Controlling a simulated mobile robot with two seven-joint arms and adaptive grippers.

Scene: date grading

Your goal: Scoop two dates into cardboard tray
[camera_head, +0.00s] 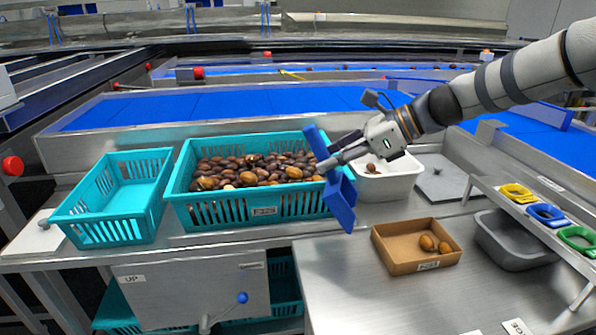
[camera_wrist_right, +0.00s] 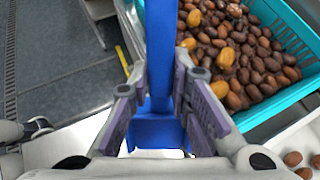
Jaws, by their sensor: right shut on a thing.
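My right gripper (camera_head: 332,163) is shut on a blue scoop (camera_head: 341,200) and holds it tilted in the air by the right end of the full teal crate. The scoop also shows between the fingers in the right wrist view (camera_wrist_right: 159,50). I see no date on it, but its inside is partly hidden. The cardboard tray (camera_head: 392,257) stands on the steel table, right of and nearer than the scoop. Two brown dates (camera_head: 427,243) lie in its right part. Many dates (camera_head: 250,172) fill the teal crate (camera_head: 215,211). My left gripper is not in view.
An empty teal crate (camera_head: 112,205) stands at left. A white tub (camera_head: 390,187) holding a few dates is behind the cardboard tray. A grey bin (camera_head: 510,254) and a rack with yellow, blue and green pieces (camera_head: 545,212) are at right. The front steel table (camera_head: 350,295) is mostly clear.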

